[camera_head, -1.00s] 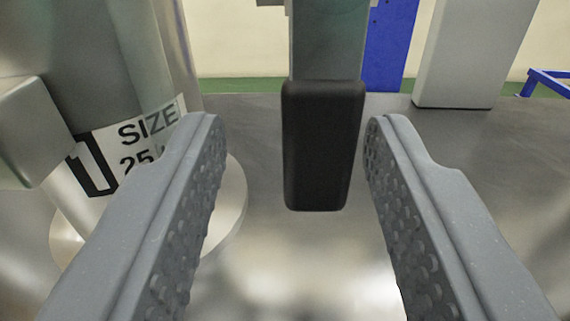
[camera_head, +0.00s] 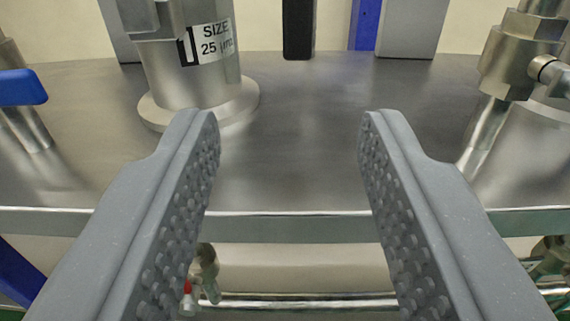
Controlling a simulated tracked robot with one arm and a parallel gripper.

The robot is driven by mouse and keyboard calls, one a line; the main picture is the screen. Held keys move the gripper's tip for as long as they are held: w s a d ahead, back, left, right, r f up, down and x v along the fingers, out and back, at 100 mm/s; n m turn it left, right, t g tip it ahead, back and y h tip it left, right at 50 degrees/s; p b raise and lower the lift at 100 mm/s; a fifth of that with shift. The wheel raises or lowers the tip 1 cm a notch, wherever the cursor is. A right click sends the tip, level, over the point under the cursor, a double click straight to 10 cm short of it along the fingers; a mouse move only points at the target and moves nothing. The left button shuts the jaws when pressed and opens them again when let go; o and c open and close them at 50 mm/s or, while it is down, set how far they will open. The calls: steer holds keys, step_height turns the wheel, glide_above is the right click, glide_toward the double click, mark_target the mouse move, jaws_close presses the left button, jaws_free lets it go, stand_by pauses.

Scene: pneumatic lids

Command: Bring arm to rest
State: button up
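My gripper (camera_head: 289,125) is open and empty, with its two grey studded fingers wide apart. It hangs over the front part of a grey metal tabletop (camera_head: 300,165). A black block-shaped handle (camera_head: 298,32) shows at the top middle, beyond the fingertips and apart from them. Its upper end is out of the picture.
A metal cylinder (camera_head: 180,80) labelled "SIZE 25" stands at the back left. A blue lever (camera_head: 22,88) is at the left edge. A metal pipe fitting (camera_head: 515,60) stands at the right. The table's front edge (camera_head: 290,226) crosses below, with pipes underneath.

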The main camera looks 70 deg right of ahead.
steer(key=shift+s+a, duration=0.15)
steer(key=shift+a, duration=0.25)
